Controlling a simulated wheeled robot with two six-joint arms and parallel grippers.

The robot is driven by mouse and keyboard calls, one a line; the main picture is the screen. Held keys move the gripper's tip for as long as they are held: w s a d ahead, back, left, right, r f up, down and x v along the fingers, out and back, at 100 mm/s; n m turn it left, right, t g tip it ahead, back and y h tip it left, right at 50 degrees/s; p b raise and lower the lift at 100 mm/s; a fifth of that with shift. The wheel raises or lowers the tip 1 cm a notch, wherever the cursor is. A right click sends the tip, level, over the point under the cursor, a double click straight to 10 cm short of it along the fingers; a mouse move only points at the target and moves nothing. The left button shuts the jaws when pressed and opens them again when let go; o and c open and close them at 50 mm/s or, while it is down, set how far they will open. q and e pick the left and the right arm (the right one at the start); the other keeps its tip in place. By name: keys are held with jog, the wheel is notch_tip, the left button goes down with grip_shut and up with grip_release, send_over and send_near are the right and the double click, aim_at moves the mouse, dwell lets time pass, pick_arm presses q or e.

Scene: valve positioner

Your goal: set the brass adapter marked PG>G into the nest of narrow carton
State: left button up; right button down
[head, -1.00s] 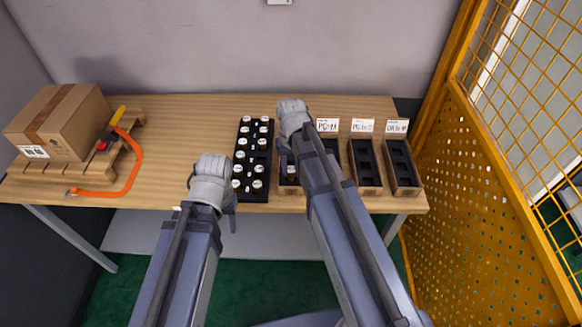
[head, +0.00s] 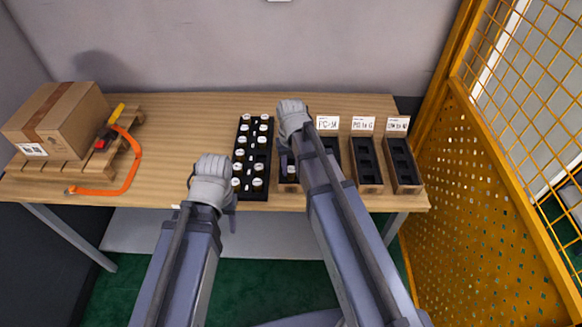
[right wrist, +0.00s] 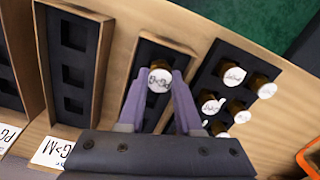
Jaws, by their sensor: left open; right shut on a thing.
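My right gripper (head: 289,164) is shut on a brass adapter (right wrist: 159,81). Its white cap faces the right wrist camera with lettering that seems to contain PG and G; the order is hard to read. The adapter is over a narrow dark-lined carton (right wrist: 144,114), largely hidden by the gripper and, in the head view, by my right arm. I cannot tell whether the adapter's lower end touches the nest. My left gripper (head: 231,208) is open and empty at the table's front edge, left of the black rack.
The black rack (head: 246,192) holds several white-capped adapters. More cartons (head: 366,172) with label cards stand to the right, beside a yellow mesh fence (head: 480,200). A cardboard box (head: 60,120) on a small pallet and an orange strap (head: 135,165) are at left. The table's middle left is clear.

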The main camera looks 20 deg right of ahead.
jog(key=shift+f+b, duration=0.9)
jog(key=shift+b, duration=0.05)
dwell(0.5)
jog(key=c, duration=0.5)
grip_release()
jog(key=shift+r, duration=0.15)
notch_tip(320, 180, up, 8)
jog(key=p, duration=0.8)
jog(key=s+a+n, duration=0.1)
jog(key=s+a, duration=0.2)
jog(key=s, duration=0.1)
jog(key=s+a+f+n+b, duration=0.1)
jog(key=s+a, duration=0.3)
jog(key=s, duration=0.1)
jog(key=s+a+n+h, duration=0.1)
jog(key=s+a+n, duration=0.1)
jog(key=s, duration=0.3)
jog(key=shift+s+a+f, duration=0.15)
jog(key=shift+a+f, duration=0.15)
jog(key=shift+a, duration=0.45)
